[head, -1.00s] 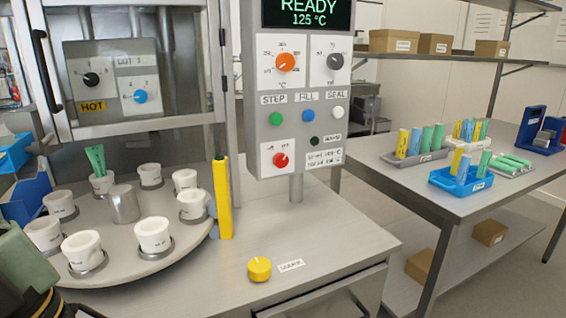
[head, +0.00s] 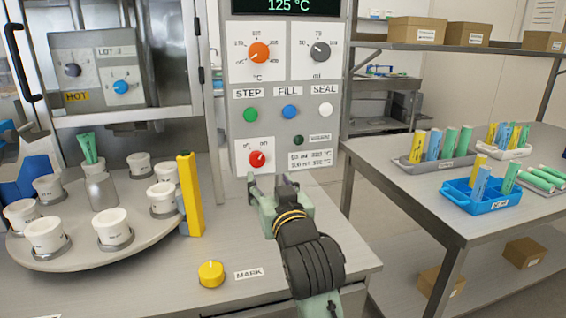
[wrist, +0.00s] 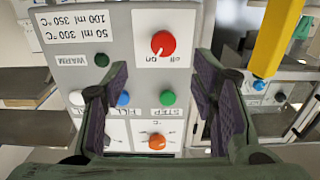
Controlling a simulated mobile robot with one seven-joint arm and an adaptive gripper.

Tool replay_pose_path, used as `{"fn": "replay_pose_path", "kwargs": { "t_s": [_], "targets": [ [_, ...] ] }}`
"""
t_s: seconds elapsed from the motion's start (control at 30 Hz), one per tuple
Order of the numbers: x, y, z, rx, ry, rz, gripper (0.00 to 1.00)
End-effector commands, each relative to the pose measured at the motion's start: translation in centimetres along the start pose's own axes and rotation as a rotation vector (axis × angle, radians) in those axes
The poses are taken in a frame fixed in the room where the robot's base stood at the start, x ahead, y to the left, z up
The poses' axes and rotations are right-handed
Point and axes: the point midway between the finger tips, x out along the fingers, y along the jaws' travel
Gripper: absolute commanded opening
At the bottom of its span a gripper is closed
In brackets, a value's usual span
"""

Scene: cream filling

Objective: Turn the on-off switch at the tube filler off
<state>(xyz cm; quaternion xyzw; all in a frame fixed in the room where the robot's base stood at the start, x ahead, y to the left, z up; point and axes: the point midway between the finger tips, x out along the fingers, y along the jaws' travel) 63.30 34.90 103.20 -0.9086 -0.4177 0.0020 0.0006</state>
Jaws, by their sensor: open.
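The on-off switch is a round red knob (head: 257,159) on a white plate, low on the grey control panel of the tube filler. In the wrist view, which is upside down, the red knob (wrist: 163,43) is beyond the fingertips, and its white pointer mark points toward the "on" label. My gripper (head: 268,182) is just below and in front of the knob in the head view. In the wrist view my gripper (wrist: 161,80) is open and empty, its dark pads spread apart. The fingers appear not to touch the knob.
Green (head: 251,115), blue (head: 289,112) and white (head: 326,109) buttons sit above the switch. A yellow upright post (head: 190,195) stands left of it, beside the turntable (head: 75,255) with white cups. A yellow MARK knob (head: 211,274) is on the bench. A table with tube trays is right.

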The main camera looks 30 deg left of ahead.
Motion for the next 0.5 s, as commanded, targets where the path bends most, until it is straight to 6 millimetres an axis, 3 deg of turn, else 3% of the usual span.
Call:
{"fn": "replay_pose_path", "kwargs": {
  "t_s": [0.5],
  "targets": [
    [8.7, -0.2, -0.3, -0.001, 0.0, -0.002, 0.53]
  ]
}}
